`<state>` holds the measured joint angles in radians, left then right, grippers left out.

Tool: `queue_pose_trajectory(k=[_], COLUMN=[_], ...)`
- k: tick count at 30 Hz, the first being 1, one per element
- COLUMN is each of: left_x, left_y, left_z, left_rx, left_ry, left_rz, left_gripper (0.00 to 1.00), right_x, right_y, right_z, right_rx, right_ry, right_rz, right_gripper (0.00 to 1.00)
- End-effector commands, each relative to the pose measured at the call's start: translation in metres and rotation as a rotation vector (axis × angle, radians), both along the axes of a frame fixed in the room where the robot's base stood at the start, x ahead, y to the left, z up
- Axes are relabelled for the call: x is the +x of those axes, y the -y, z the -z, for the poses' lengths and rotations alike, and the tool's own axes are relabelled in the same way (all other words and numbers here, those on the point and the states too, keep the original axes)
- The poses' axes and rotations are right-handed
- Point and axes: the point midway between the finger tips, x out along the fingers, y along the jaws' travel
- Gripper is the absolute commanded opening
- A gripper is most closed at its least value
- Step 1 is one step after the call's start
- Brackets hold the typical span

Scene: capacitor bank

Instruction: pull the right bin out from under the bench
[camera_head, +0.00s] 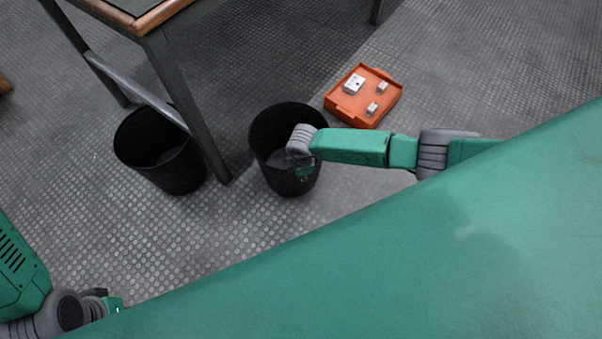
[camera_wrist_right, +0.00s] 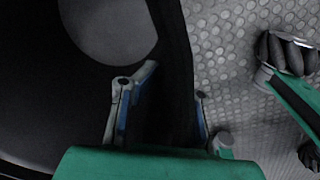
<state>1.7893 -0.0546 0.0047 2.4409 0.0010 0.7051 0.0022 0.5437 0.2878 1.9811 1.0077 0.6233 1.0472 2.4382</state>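The right bin (camera_head: 259,133) is a black round bin standing upright on the floor, just right of the bench's near leg and clear of the bench top in the head view. My right gripper (camera_head: 304,174) is at its near right rim. In the right wrist view, the fingers of this gripper (camera_wrist_right: 163,112) stand apart on either side of the dark bin wall (camera_wrist_right: 174,55), one inside the bin and one outside. I see no clear grip on the wall. My left gripper (camera_head: 110,302) is at the lower left, mostly hidden, away from the bins.
The bench (camera_head: 183,85) has a wooden edge and grey metal legs. A second black bin (camera_head: 172,170) stands left of its near leg, partly behind it. An orange tray (camera_head: 345,104) with small white parts lies on the floor behind the right bin. The floor in front is clear.

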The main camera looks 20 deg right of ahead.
Motion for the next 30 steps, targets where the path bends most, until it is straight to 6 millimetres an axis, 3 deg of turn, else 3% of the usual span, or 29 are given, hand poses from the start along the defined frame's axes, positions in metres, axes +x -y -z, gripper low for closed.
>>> queue_pose_trajectory(k=[14,15,16,30], left_x=[0.0,0.0,0.0,-0.001], left_y=[0.0,0.0,0.0,0.0], left_z=[0.0,0.0,0.0,-0.001], left_rx=[0.0,0.0,0.0,0.0], left_ry=[0.0,0.0,0.0,0.002], left_rz=[0.0,0.0,0.0,0.0], left_gripper=[0.0,0.0,0.0,0.0], right_x=[-0.001,-0.001,-0.001,0.001], right_y=[0.001,0.001,0.001,0.0], right_z=[0.001,0.001,0.001,-0.009], right_rx=[-0.001,-0.001,-0.001,0.002], right_ry=[-0.002,-0.002,-0.002,0.002], right_rz=[-0.008,-0.008,-0.008,-0.01], right_gripper=[0.0,0.19,0.29,0.29])
